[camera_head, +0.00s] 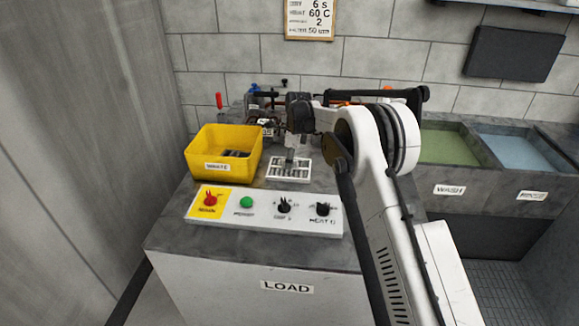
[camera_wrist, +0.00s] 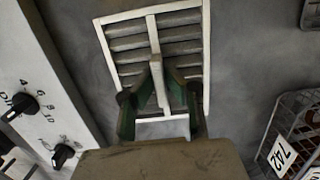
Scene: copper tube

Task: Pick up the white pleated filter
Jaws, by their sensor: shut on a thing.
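The white pleated filter (camera_head: 288,172) is a white rectangular frame with grey pleats and a central bar. It lies flat on or just over the grey worktop, between the yellow bin and my arm; I cannot tell whether it is lifted. In the wrist view the filter (camera_wrist: 126,28) fills the upper middle, with its central bar between my fingers. My gripper (camera_wrist: 162,78) has green inner pads and is shut on this upright bar. In the head view my gripper (camera_head: 290,155) points down at the filter from above. Its fingers hide part of the frame.
A yellow WASTE bin (camera_head: 222,153) stands left of the filter. A control panel (camera_head: 264,212) with knobs is in front. A wire basket with a 742 tag (camera_wrist: 279,157) is at the right in the wrist view. Green WASH (camera_head: 447,147) and blue (camera_head: 520,152) basins are at right.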

